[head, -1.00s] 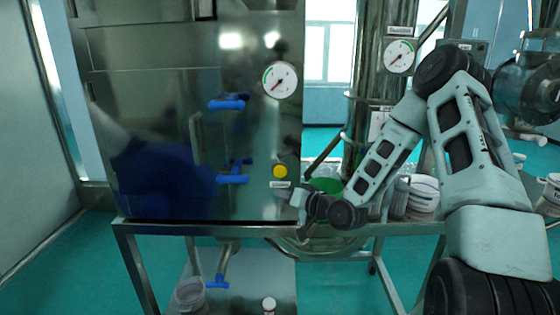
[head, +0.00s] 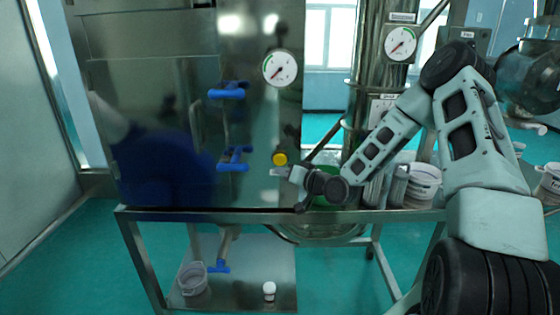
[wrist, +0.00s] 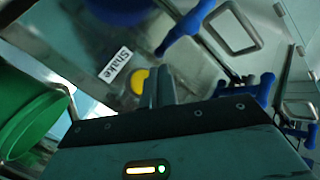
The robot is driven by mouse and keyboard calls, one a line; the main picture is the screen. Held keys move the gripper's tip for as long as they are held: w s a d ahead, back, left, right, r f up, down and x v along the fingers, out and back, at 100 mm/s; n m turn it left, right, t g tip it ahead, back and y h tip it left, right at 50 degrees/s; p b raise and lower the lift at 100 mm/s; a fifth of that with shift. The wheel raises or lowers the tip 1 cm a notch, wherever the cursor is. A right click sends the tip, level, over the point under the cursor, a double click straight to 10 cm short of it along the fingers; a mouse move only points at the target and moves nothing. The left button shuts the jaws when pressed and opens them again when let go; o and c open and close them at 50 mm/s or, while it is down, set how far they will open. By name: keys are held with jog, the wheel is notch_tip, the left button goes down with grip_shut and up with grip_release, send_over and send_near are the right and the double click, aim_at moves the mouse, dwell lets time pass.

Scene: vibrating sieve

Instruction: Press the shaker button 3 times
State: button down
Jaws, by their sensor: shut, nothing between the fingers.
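The round yellow shaker button (head: 279,159) is on the front of the steel cabinet (head: 140,95), with a small label just below it. The button also shows in the wrist view (wrist: 138,80), beside a white label reading "Shake" (wrist: 115,64). My gripper (head: 291,173) is just below and right of the button in the head view. In the wrist view its two fingers (wrist: 159,84) are together and empty, with the tips at the right edge of the button, partly covering it. I cannot tell whether they touch it.
Blue-handled latches (head: 228,90) sit on the cabinet door, left of the button. A pressure gauge (head: 280,68) is above it. A green container (wrist: 35,125) is close to my gripper's left in the wrist view. White tubs (head: 425,182) stand on the table at right.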

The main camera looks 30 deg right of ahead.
aim_at(278, 160)
jog(key=shift+w+d, duration=0.6)
jog(key=shift+w, duration=0.25)
jog(key=shift+w+d, duration=0.55)
jog(key=shift+w, duration=0.25)
dwell(0.9)
jog(key=shift+w+d+b, duration=0.2)
jog(key=shift+w+b, duration=0.15)
jog(key=shift+w+d, duration=0.5)
jog(key=shift+w, duration=0.2)
dwell(1.1)
jog(key=shift+s+r, duration=0.1)
jog(key=shift+s, duration=0.05)
jog(key=shift+s+a, duration=0.65)
jog(key=shift+s, duration=0.25)
jog(key=shift+s+a+b, duration=0.2)
jog(key=shift+s+a, duration=0.55)
jog(key=shift+s, duration=0.3)
jog(key=shift+s+a+b, duration=0.2)
jog(key=shift+s+a, duration=0.5)
jog(key=shift+s, duration=0.35)
